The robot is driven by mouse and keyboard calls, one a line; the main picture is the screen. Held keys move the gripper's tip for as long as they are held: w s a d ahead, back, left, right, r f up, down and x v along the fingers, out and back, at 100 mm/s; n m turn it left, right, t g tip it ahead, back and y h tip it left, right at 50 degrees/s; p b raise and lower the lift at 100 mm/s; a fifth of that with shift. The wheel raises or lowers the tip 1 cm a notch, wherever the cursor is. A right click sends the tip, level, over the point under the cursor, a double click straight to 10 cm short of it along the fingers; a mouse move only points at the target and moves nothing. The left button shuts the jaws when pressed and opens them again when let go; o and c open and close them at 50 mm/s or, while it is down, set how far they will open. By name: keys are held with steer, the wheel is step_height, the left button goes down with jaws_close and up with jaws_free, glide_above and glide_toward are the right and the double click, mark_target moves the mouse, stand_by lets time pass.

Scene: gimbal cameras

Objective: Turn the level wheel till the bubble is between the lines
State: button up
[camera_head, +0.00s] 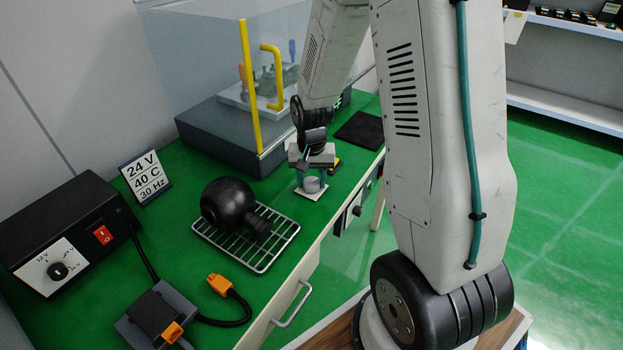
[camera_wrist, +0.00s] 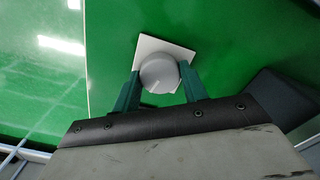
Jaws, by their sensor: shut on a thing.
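The level wheel is a grey round knob (camera_wrist: 159,73) with a pale mark on its top, on a square white plate (camera_wrist: 165,45) on the green bench. My gripper (camera_wrist: 160,84) points down at it, with its two teal fingers on either side of the knob, shut on it. In the head view, the knob (camera_head: 312,185) shows under my gripper (camera_head: 311,177) near the bench's front edge. I cannot make out a bubble or lines in either view.
A clear-walled case (camera_head: 215,50) with yellow handles stands behind my gripper. A black round flask-like thing (camera_head: 228,203) lies on a wire rack (camera_head: 272,252) to the left. A black box with a red switch (camera_head: 62,235) and a sign (camera_head: 146,177) stand further left.

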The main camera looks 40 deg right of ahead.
mark_target(312, 182)
steer(key=shift+n, duration=2.2)
steer(key=o, duration=1)
steer(key=shift+r, duration=0.1)
step_height(312, 182, up, 8)
steer(key=shift+f, duration=0.15)
